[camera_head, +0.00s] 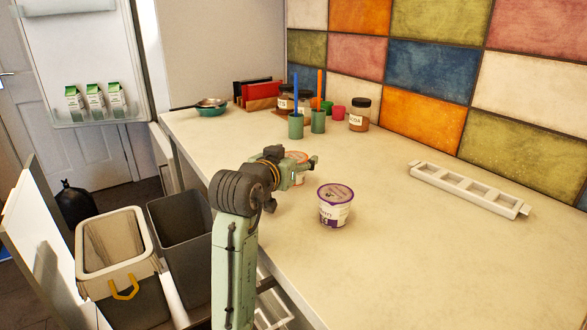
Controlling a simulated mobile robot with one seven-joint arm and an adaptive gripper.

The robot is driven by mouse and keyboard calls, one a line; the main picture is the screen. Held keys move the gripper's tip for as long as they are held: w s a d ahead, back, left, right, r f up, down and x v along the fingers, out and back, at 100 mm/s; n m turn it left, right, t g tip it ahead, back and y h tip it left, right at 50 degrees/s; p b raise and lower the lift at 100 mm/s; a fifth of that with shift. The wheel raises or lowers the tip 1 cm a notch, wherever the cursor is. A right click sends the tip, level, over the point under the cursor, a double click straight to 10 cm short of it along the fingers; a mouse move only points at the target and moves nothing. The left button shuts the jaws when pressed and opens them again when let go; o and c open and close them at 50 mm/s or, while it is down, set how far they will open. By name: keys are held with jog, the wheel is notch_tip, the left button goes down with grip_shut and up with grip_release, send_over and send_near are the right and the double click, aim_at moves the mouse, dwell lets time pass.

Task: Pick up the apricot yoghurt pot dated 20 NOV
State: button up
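A white yoghurt pot with a purple lid and purple label (335,207) stands upright on the worktop, to the right of my gripper. Its small print is too small to read. A second pot with a peach-orange lid (299,155) is mostly hidden behind my gripper, and no date on it can be seen. My gripper (310,165) points right, low over the worktop in front of this second pot. I cannot tell whether it touches the pot or whether its fingers are open or shut.
A white slotted rack (468,190) lies on the worktop (400,260) at the right. Green cups (296,126), jars (359,114) and a pan (211,106) stand at the back. Pulled-out bins (117,240) are at the left. The worktop's front right is clear.

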jog(key=c, duration=1)
